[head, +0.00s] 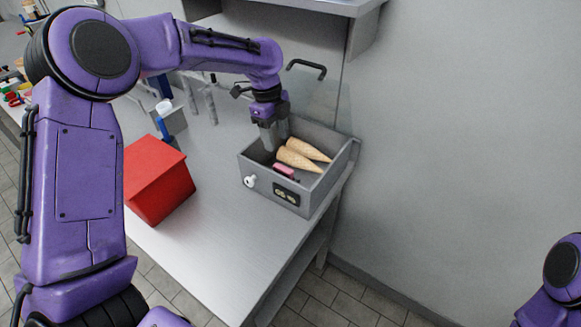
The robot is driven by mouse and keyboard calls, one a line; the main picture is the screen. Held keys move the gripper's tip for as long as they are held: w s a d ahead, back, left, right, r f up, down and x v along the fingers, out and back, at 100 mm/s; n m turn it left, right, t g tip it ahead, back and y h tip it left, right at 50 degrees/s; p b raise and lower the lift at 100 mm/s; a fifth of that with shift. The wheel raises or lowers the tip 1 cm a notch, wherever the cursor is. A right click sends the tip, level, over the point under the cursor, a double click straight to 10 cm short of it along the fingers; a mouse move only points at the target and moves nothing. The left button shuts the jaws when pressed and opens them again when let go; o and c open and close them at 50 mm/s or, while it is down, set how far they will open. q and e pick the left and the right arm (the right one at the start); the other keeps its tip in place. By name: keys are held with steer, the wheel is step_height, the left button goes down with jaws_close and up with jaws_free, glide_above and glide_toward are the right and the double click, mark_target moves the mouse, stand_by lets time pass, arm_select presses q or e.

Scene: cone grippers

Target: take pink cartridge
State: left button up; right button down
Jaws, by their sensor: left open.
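A small pink cartridge (284,170) lies in a grey open box (326,187), close to its front wall. Two tan cones (300,160) lie in the same box, to the right of and behind the cartridge. My left gripper (270,143) is open and points down into the left part of the box, above and a little to the left of the cartridge. It does not appear to touch the cartridge. The fingertips are small here and their depth is hard to judge. My right gripper is out of view; only part of my right arm shows at the lower right.
The box stands near the right end of a metal table (228,243). A grey wall rises behind the table.

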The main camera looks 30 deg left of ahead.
mark_target(283, 168)
arm_select(q)
steer(key=f+p, duration=0.1)
steer(key=f, duration=0.2)
steer(key=d+f, duration=0.1)
steer(key=f, duration=0.2)
steer(key=d+f+p, duration=0.1)
steer(key=f, duration=0.2)
steer(key=shift+s+p, duration=0.25)
steer(key=shift+p, duration=0.05)
steer(key=shift+f, duration=0.25)
jaws_close()
